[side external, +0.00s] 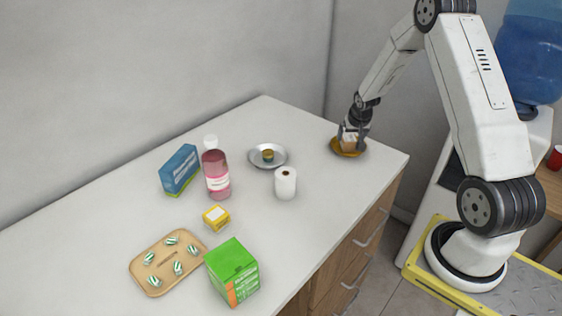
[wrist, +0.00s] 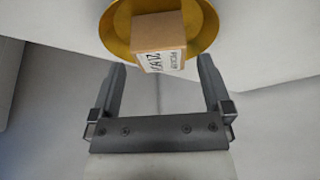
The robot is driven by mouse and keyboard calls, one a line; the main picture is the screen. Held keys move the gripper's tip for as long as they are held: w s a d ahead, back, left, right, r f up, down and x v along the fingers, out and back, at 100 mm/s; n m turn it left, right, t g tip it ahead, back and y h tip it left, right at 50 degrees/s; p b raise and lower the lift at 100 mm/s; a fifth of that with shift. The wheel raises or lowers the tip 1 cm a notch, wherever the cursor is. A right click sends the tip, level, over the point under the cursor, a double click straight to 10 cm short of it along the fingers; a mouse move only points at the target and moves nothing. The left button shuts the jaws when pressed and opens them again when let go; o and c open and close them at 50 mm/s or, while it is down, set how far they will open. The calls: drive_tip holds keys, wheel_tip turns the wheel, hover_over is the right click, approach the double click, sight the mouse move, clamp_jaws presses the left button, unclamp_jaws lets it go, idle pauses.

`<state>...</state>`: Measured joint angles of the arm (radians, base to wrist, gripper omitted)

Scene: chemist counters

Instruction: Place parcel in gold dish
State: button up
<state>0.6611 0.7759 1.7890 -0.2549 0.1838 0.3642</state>
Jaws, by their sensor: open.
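The parcel (wrist: 158,38) is a small tan box with a white printed label. It lies in the gold dish (wrist: 204,22), seen at the top of the wrist view. In the side view the gold dish (side external: 348,151) stands near the counter's far right corner, with the parcel (side external: 349,138) in it, partly hidden by the fingers. My gripper (side external: 354,136) is right at the dish from above. In the wrist view my gripper (wrist: 162,75) is open, its fingers apart on either side, with the parcel just beyond the tips.
A silver dish (side external: 256,162) with a small item, a white roll (side external: 285,183), a pink bottle (side external: 216,175), a blue box (side external: 180,169), a yellow box (side external: 216,217), a green box (side external: 233,272) and a wooden tray (side external: 140,282) of striped pieces stand further left on the counter.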

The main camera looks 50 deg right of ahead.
drive_tip(key=v, duration=0.9)
drive_tip(key=shift+r, duration=0.25)
drive_tip(key=shift+s+a, duration=0.1)
drive_tip(key=shift+a, duration=0.05)
drive_tip(key=s+a+n+y, duration=0.1)
drive_tip(key=s+a+n, duration=0.2)
drive_tip(key=a, duration=0.7)
drive_tip(key=s+a+r+n+y, duration=0.1)
drive_tip(key=s+a+n, duration=0.2)
drive_tip(key=a, duration=0.7)
drive_tip(key=s+a+n+y, duration=0.1)
drive_tip(key=s+a+n, duration=0.2)
drive_tip(key=a, duration=0.7)
drive_tip(key=shift+s+r+g, duration=0.2)
drive_tip(key=shift+s+g, duration=0.1)
drive_tip(key=shift+s, duration=0.2)
